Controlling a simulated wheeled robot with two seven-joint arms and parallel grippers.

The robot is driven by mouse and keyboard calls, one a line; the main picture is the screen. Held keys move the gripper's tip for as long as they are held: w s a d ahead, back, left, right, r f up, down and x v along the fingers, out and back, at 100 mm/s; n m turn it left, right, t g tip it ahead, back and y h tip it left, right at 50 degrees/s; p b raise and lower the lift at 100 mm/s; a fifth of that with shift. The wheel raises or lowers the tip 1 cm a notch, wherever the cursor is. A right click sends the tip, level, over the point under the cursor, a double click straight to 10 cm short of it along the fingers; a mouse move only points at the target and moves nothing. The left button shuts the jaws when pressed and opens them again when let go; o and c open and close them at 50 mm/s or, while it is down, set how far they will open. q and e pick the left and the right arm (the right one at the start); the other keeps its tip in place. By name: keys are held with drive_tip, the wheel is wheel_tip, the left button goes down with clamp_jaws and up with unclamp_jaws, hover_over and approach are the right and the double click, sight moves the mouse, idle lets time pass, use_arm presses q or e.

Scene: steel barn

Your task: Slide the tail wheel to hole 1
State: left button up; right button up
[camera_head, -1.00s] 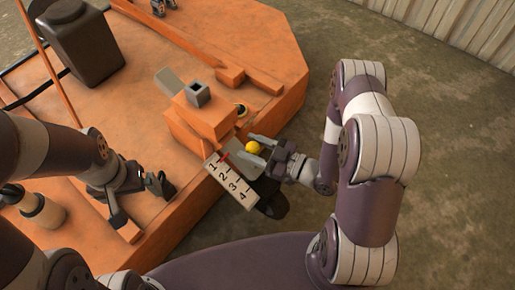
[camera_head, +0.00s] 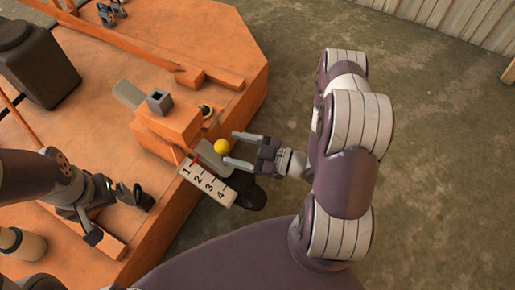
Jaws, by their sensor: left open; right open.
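The tail wheel (camera_head: 252,194) is a dark wheel at the edge of the orange machine, partly hidden under its bracket and my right arm. A yellow knob (camera_head: 221,146) sits on the grey bracket arm above it. A white number plate (camera_head: 208,184), marked 1 to 4, lies beside it, and a small red pointer (camera_head: 194,160) is by the 1. My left gripper (camera_head: 121,218) is open and empty over the machine's orange deck.
The orange deck (camera_head: 100,130) fills the left. An orange block with a square grey socket (camera_head: 160,101) stands behind the plate. A dark box (camera_head: 38,65) and a pale cylinder (camera_head: 22,245) stand at left. The concrete floor at right is clear.

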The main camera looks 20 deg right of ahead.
drive_tip(key=p+v, duration=0.1)
drive_tip(key=v, duration=0.6)
drive_tip(key=shift+s+d+p, duration=0.25)
drive_tip(key=shift+p, duration=0.1)
